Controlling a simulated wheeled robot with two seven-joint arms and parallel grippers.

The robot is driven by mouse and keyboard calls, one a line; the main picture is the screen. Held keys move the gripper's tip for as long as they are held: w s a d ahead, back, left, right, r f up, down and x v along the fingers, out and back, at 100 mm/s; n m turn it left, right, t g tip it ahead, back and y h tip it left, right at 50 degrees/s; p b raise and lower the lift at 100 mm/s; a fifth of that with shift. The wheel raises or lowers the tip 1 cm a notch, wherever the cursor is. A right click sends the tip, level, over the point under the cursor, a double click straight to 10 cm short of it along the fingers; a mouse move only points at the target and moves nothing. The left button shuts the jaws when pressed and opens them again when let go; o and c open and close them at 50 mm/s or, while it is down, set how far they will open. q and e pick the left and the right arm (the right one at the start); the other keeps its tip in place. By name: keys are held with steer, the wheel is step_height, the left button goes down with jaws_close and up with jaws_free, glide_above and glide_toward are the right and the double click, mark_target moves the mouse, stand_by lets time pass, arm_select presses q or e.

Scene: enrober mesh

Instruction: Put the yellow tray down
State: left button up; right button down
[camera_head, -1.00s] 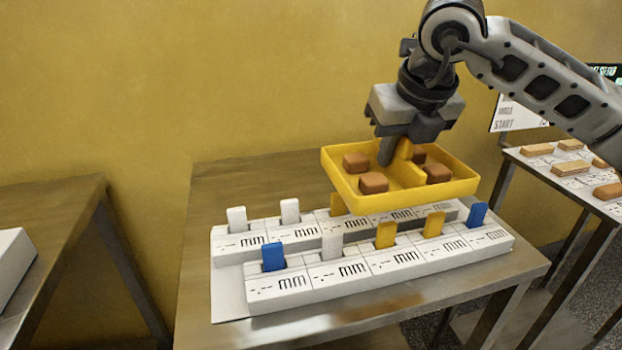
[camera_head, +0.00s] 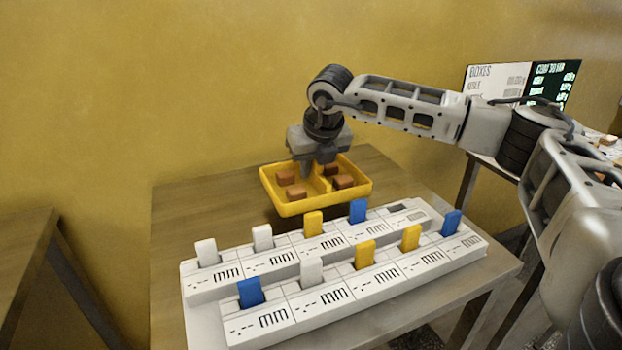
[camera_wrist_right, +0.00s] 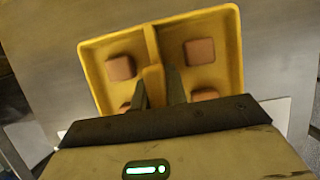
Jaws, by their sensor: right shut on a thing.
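The yellow tray (camera_head: 291,209) is a shallow open tray with a raised divider and several brown blocks inside. It is over the back part of the metal table, behind the white racks; whether its underside touches the table I cannot tell. My right gripper (camera_head: 318,173) points down and is shut on the tray's middle divider. In the right wrist view the gripper fingers (camera_wrist_right: 158,88) close around the divider grip of the yellow tray (camera_wrist_right: 236,45), and the near part of the tray is hidden by the gripper. My left gripper is not in view.
Two rows of white racks (camera_head: 345,290) with upright white, yellow and blue tabs fill the table's front. The bare table top (camera_head: 190,205) shows behind and left of them. A board (camera_head: 497,80) stands at the right, another table (camera_head: 25,250) at the left.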

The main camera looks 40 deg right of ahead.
mark_target(311, 181)
steer(key=shift+w+f, duration=0.25)
steer(key=shift+w+d+f, duration=0.1)
steer(key=shift+w+f, duration=0.05)
steer(key=shift+f, duration=1.5)
steer(key=shift+f, duration=0.1)
steer(key=c, duration=1.8)
jaws_free()
steer(key=shift+f, duration=0.15)
steer(key=o, duration=0.4)
